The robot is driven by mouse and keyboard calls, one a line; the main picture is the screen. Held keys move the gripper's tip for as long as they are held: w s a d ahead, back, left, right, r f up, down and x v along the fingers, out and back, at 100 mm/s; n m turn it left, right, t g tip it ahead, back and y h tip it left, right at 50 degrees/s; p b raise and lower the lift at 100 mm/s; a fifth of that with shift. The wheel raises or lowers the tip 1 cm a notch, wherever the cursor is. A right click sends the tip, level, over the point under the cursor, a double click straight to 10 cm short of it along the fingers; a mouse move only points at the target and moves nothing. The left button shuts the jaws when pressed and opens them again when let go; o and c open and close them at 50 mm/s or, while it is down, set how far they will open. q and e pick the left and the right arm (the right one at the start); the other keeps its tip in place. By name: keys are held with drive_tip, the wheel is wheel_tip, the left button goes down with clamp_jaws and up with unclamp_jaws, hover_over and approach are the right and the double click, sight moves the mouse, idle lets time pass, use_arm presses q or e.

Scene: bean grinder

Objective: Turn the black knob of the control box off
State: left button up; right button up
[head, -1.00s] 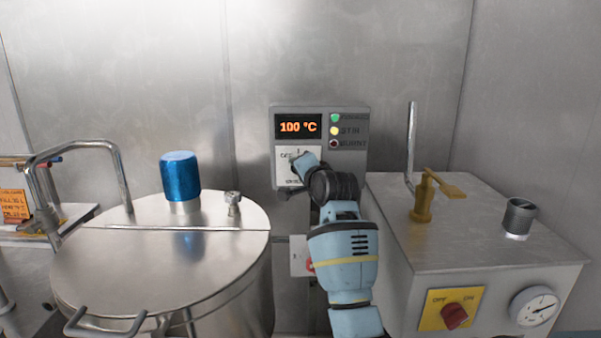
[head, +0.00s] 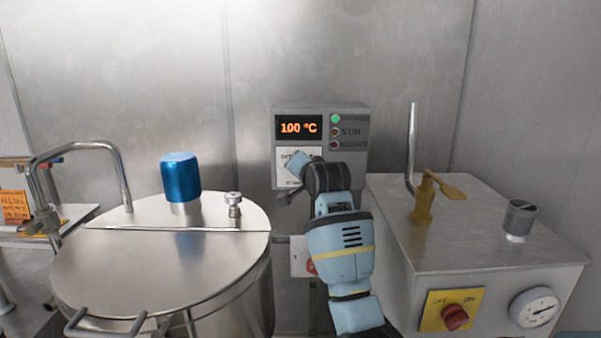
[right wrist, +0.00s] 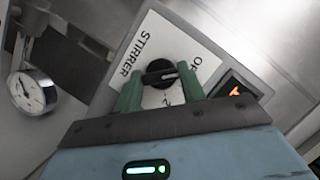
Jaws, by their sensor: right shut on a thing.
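The grey control box (head: 356,157) is on the back wall, with an orange "100 °C" display and a column of lamps. The top lamp is lit green; the STIR lamp below it looks unlit. Its white dial plate (head: 285,155) is partly covered by my right gripper (head: 296,168), which hides the knob in the head view. In the right wrist view, the black knob (right wrist: 160,72) sits on the white plate marked STIRRER. The green fingers of my right gripper (right wrist: 161,88) are shut on it, one on each side. My left gripper is not in view.
A steel vessel (head: 120,265) with a blue cap (head: 180,177) stands left of my arm. A metal cabinet (head: 480,235) with a yellow valve lever (head: 424,200), red switch (head: 455,317) and gauge (head: 535,307) stands to the right.

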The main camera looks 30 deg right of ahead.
drive_tip(key=o, duration=1)
drive_tip(key=shift+v, duration=3.9)
drive_tip(key=shift+f, duration=0.1)
